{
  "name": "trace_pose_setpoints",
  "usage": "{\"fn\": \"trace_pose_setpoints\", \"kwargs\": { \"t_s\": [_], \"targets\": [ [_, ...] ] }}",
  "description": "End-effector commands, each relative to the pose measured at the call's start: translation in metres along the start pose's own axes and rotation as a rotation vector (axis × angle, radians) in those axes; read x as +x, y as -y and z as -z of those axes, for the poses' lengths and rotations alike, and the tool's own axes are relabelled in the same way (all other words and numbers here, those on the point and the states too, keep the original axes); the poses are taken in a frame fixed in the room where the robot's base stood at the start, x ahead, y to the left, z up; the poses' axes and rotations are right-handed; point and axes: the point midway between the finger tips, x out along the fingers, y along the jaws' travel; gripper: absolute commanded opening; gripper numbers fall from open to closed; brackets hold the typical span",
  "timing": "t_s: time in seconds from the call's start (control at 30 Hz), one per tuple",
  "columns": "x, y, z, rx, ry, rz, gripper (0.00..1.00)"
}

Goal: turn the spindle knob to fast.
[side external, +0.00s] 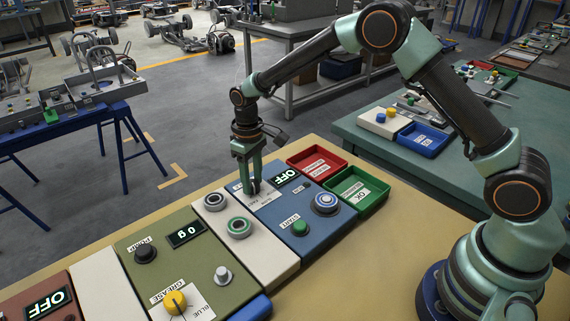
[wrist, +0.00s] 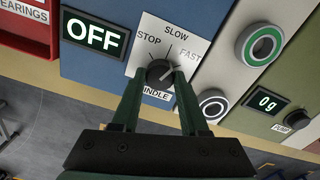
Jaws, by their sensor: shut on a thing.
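The dark round spindle knob (wrist: 160,71) sits on a white dial plate (wrist: 148,30) marked STOP, SLOW and FAST. The plate is on a blue panel (side external: 290,232). My gripper (wrist: 159,78) is shut on the knob, one green finger on each side. In the side external view my gripper (side external: 252,188) points straight down at the back of the blue panel, and its fingers mostly hide the knob. Which mark the knob points to is hard to tell. The spindle display (wrist: 95,37) reads OFF.
Red (side external: 316,152) and green (side external: 374,199) trays stand to the right.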

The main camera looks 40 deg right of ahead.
Motion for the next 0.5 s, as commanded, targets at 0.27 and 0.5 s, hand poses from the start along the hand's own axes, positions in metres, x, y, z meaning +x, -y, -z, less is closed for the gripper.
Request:
{"fn": "trace_pose_setpoints", "kwargs": {
  "t_s": [0.27,0.5],
  "targets": [
    [-0.0024,0.0003,0.0005,0.238,-0.001,0.0,0.0],
    [-0.0026,0.0002,0.0006,0.384,-0.001,0.0,0.0]
  ]
}}
